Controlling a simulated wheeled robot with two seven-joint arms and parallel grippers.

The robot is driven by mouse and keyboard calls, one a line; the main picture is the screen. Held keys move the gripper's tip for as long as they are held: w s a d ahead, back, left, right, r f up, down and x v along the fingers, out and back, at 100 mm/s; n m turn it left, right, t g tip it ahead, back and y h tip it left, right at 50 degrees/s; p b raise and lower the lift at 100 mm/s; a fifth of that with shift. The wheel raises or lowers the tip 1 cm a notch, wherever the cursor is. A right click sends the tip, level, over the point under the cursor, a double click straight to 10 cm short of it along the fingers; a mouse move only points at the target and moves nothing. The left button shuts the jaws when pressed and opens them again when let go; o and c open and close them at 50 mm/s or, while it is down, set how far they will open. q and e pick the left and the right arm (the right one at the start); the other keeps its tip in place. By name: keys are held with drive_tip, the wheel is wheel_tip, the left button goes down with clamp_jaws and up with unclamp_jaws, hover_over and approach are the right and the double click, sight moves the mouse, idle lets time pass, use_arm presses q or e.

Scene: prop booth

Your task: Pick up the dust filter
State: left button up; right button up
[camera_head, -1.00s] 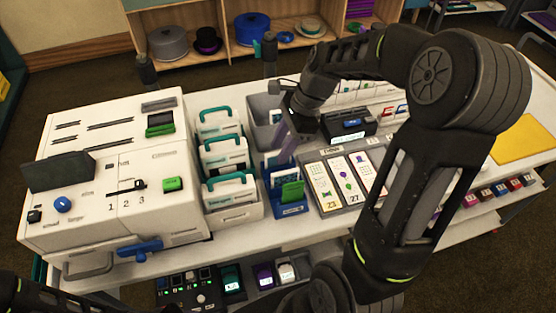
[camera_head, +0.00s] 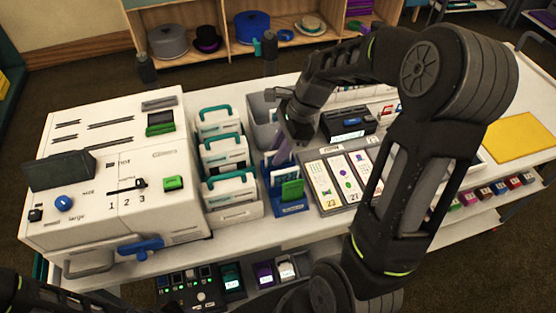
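No object is clearly recognisable as the dust filter. Several white cases with teal handles (camera_head: 230,187) stand in a row in a white rack on the table. To their right is a blue holder (camera_head: 291,209) with a green upright piece (camera_head: 291,190) in it. My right gripper (camera_head: 281,157) points down just behind the green piece, by the back of the blue holder and in front of the grey bin. Its fingertips are small and partly hidden, so I cannot tell whether it is open or holds anything. My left gripper is out of view; only part of the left arm shows at the bottom left.
A large white machine (camera_head: 125,215) with knobs and a blue lever fills the table's left. A grey open bin (camera_head: 261,108) stands behind the gripper. A tray of number cards (camera_head: 325,187) and a black device (camera_head: 348,121) are to the right. A yellow sheet (camera_head: 519,138) lies far right.

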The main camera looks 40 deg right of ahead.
clamp_jaws()
wheel_tip(320, 180, up, 10)
drive_tip(key=shift+b, duration=0.3)
idle(0.8)
